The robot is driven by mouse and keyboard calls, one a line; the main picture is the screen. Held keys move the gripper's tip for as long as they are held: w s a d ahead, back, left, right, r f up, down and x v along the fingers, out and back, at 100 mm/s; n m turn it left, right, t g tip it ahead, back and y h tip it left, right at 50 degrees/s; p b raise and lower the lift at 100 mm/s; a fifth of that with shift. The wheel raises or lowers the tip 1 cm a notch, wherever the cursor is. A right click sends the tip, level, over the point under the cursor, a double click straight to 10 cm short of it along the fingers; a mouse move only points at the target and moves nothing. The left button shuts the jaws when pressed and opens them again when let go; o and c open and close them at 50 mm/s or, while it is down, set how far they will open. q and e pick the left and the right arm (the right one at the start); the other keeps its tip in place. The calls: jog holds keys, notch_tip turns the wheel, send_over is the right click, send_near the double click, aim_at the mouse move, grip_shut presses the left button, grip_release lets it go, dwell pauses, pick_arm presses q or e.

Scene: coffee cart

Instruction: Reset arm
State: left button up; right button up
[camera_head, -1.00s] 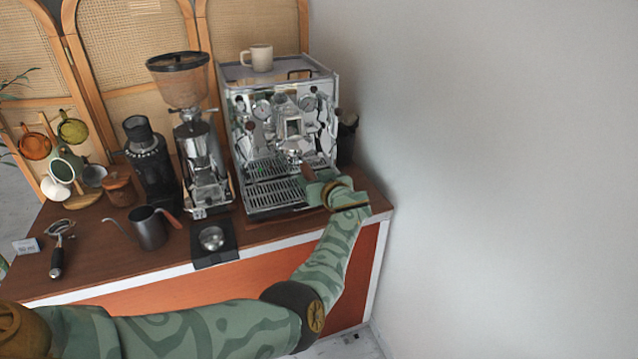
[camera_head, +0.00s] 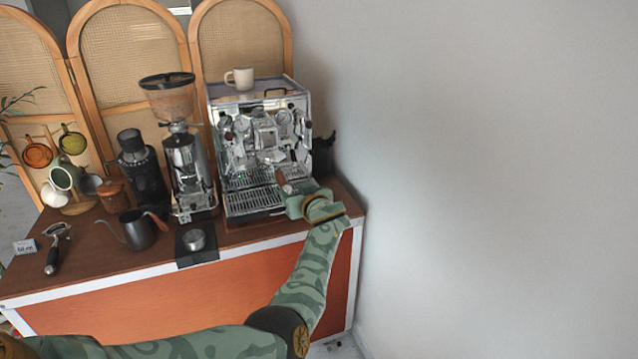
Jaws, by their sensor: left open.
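My left arm, patterned green, reaches in from the lower left and bends up toward the espresso machine (camera_head: 262,140). My left gripper (camera_head: 287,192) is at the machine's front right, by the drip tray and over the counter's right end. Its jaws are open, partly hidden by its own body. A small brown handle (camera_head: 282,181) shows just beyond the gripper tips; I cannot tell whether they touch. My right gripper does not show.
The wooden counter (camera_head: 100,262) also holds a grinder (camera_head: 187,165), a black kettle (camera_head: 138,230), a tamping stand (camera_head: 196,246), a portafilter (camera_head: 54,250) and a cup tree (camera_head: 76,205). A beige mug (camera_head: 240,78) stands on the machine. A grey wall (camera_head: 480,180) closes the right side.

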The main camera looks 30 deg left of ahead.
pick_arm(q)
jog(key=w+d+f+m+t+h, duration=0.2)
jog(key=d+f+m+h, duration=0.4)
jog(key=d+f+m, duration=0.4)
jog(key=s+d+f+m+g+h+b, duration=0.1)
jog(key=s+d+f+h, duration=0.1)
jog(key=s+f, duration=0.5)
jog(key=s+d+f+m+g+h+b, duration=0.15)
jog(key=s+f, duration=0.25)
jog(key=f, duration=0.7)
jog(key=s+d+f+m+h+b, duration=0.1)
jog(key=s+d+f, duration=0.1)
jog(key=s+f, duration=0.5)
jog(key=s+d+f+g+h+b, duration=0.15)
jog(key=s+f+g, duration=0.25)
jog(key=s+f, duration=1.45)
jog(key=s+a+f+g+b, duration=0.1)
jog(key=s+f+g, duration=0.1)
jog(key=s, duration=1.2)
jog(key=s+a+f+g+b, duration=0.1)
jog(key=s+f+g, duration=0.1)
jog(key=s, duration=1.3)
jog(key=shift+s+f+m, duration=0.3)
jog(key=shift+f+m, duration=0.1)
jog(key=shift+m, duration=0.05)
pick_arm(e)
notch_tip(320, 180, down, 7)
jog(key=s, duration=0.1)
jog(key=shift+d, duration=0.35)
